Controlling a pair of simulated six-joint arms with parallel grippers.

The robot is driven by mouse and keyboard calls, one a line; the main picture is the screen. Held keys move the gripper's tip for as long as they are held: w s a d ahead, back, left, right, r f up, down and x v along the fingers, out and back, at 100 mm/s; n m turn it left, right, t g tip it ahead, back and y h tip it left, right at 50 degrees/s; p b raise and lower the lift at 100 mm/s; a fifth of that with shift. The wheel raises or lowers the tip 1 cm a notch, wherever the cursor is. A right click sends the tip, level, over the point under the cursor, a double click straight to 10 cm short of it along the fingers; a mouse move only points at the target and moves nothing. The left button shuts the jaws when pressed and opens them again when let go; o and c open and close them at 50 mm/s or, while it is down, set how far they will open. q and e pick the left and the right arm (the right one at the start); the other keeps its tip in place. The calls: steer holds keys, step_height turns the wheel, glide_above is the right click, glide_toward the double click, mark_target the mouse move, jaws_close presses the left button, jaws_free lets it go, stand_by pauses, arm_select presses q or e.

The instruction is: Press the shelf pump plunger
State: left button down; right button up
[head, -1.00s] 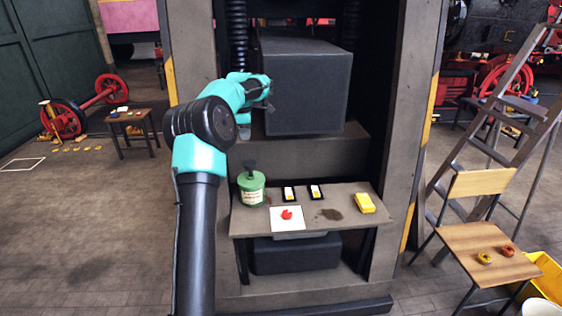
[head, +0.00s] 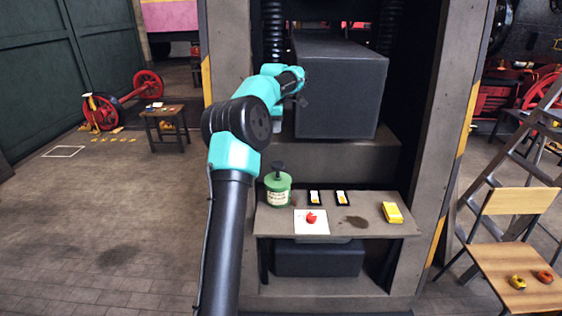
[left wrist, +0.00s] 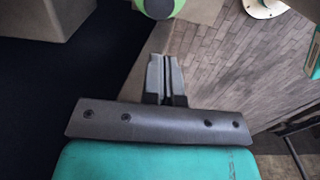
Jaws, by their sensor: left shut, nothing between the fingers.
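The shelf pump (head: 278,190) is a green jar with a pale label and a dark plunger (head: 278,169) on top. It stands upright at the left end of the shelf. In the left wrist view the pump (left wrist: 178,6) shows at the top edge, cut off, with its dark round top inside a green rim. My left gripper (left wrist: 166,62) is shut and empty, its fingertips apart from the pump in that picture. My right gripper is not in view.
The shelf (head: 378,228) also holds a white sheet (head: 301,226) with a red piece, two small dark-framed cards, a dark stain and a yellow block (head: 392,212). The large dark block (head: 340,95) and side posts bound the space. A ladder and chair stand right.

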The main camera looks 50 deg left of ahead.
mark_target(277, 164)
arm_select(q)
steer(key=shift+f, duration=0.1)
steer(key=f, duration=1.4)
steer(key=shift+w, duration=0.2)
steer(key=shift+f, duration=1.8)
step_height(277, 164, up, 15)
steer(key=shift+s+f, duration=0.2)
steer(key=shift+f, duration=0.1)
stand_by(0.5)
